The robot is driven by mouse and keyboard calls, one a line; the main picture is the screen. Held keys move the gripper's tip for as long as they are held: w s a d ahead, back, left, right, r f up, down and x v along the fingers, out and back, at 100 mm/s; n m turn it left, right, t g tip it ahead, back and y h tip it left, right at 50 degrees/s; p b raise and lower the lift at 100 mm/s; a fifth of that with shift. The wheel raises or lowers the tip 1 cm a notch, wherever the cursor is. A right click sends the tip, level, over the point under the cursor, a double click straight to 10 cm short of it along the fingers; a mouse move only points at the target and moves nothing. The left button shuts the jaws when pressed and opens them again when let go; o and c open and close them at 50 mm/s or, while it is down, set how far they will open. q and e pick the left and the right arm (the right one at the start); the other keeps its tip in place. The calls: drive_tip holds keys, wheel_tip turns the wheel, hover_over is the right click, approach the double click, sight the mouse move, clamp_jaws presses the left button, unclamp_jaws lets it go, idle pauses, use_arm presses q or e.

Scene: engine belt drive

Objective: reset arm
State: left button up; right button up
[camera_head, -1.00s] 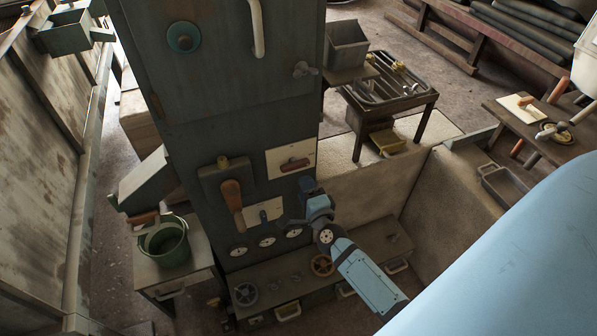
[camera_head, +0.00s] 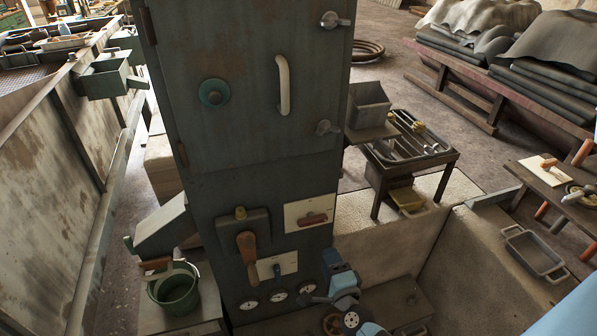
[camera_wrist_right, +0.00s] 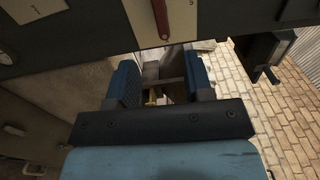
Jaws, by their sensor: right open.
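My right gripper (camera_head: 328,280) is in front of the lower right part of a tall dark green cabinet (camera_head: 240,130), beside a row of round gauges. In the right wrist view its two blue fingers (camera_wrist_right: 162,85) stand apart with nothing held between them. A white plate with a red handle (camera_head: 311,219) is on the cabinet front above the gripper. A lever with an orange-brown grip (camera_head: 247,255) is to its left. Whether the gripper touches the cabinet cannot be told. My left gripper is not in view.
A green bucket (camera_head: 175,290) stands on a small table left of the cabinet. A dark table with a metal rack (camera_head: 410,140) is to the right. A grey tray (camera_head: 535,252) lies near a low wall. Brick paving (camera_wrist_right: 285,110) shows in the wrist view.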

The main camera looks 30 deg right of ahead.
drive_tip(key=s+a+r+n+g+y+p, duration=0.2)
drive_tip(key=s+a+n+g+y+p, duration=0.4)
drive_tip(key=n, duration=1.7)
drive_tip(key=s+a+y+p, duration=0.1)
drive_tip(key=s+a+p, duration=0.2)
drive_tip(key=s+a, duration=0.4)
drive_tip(key=shift+s+a+r+n+g, duration=0.15)
drive_tip(key=shift+s+n+g, duration=0.15)
drive_tip(key=shift+s+n, duration=0.1)
drive_tip(key=shift+o, duration=0.3)
